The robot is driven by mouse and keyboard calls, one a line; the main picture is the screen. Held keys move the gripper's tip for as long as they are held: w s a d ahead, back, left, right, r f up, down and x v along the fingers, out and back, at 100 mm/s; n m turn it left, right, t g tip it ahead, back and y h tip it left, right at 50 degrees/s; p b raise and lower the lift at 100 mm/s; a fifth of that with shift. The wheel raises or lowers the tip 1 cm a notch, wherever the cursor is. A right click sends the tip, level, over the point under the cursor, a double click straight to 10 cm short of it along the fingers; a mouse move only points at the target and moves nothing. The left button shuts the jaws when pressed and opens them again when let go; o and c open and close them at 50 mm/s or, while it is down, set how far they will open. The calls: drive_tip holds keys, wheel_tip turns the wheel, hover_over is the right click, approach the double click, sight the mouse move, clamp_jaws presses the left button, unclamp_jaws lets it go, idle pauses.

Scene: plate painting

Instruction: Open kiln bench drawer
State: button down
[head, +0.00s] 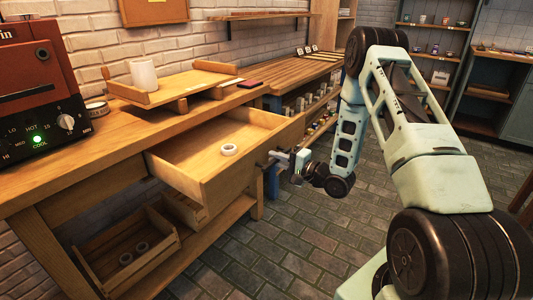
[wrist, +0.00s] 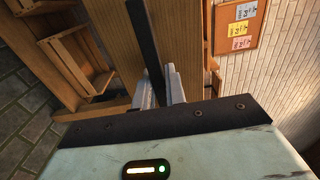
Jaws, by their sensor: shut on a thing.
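The kiln bench drawer (head: 198,181) is pulled out from under the wooden bench top in the head view. Its inside shows, with a white ring-shaped roll (head: 229,150) lying on its bottom. My gripper (head: 283,158) is at the drawer's front panel, shut on the drawer's handle. In the wrist view the dark bar handle (wrist: 147,45) runs between the gripper's fingers (wrist: 160,84), in front of the wooden front panel (wrist: 182,45). The handle is mostly hidden by my gripper in the head view.
A red kiln (head: 38,85) with a green light stands on the bench at left. A white cup (head: 143,75) stands on a wooden tray (head: 190,83). A crate (head: 128,250) with rings sits on the lower shelf. The brick floor (head: 290,240) in front is clear.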

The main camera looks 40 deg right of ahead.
drive_tip(key=shift+v, duration=0.75)
drive_tip(key=c, duration=1.4)
unclamp_jaws()
drive_tip(key=shift+c, duration=0.2)
drive_tip(key=v, duration=1.7)
drive_tip(key=shift+s, duration=0.15)
drive_tip(key=shift+d+r, duration=0.1)
